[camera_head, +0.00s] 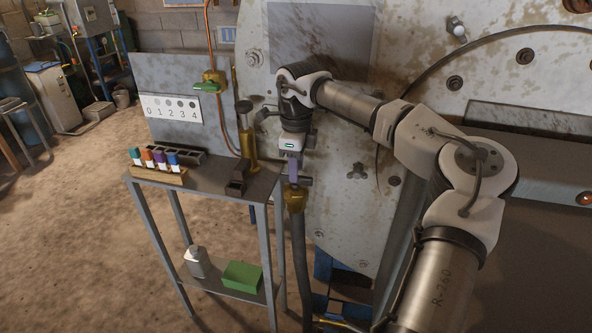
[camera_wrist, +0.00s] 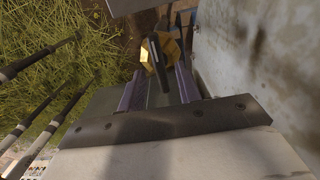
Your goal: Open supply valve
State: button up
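A brass valve (camera_head: 296,199) sits on top of a grey upright pipe beside the still's stained metal wall. My gripper (camera_head: 292,172) points down just above it. In the wrist view, the brass body (camera_wrist: 172,52) and its dark lever (camera_wrist: 160,62) show between and beyond my gripper's purple-lined fingers (camera_wrist: 158,82). The fingers stand apart with space around the lever; contact is not clear. No label shows which is the supply valve.
A metal stand (camera_head: 211,178) to the left holds a rack of coloured-capped vials (camera_head: 157,167) and a brass cylinder (camera_head: 247,140). A numbered panel (camera_head: 172,108) stands behind. The still wall (camera_wrist: 233,60) is close on the right. Cut greenery (camera_wrist: 50,70) lies at left in the wrist view.

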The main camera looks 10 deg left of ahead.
jog(key=shift+f, duration=0.85)
jog(key=shift+c, duration=0.2)
grip_shut()
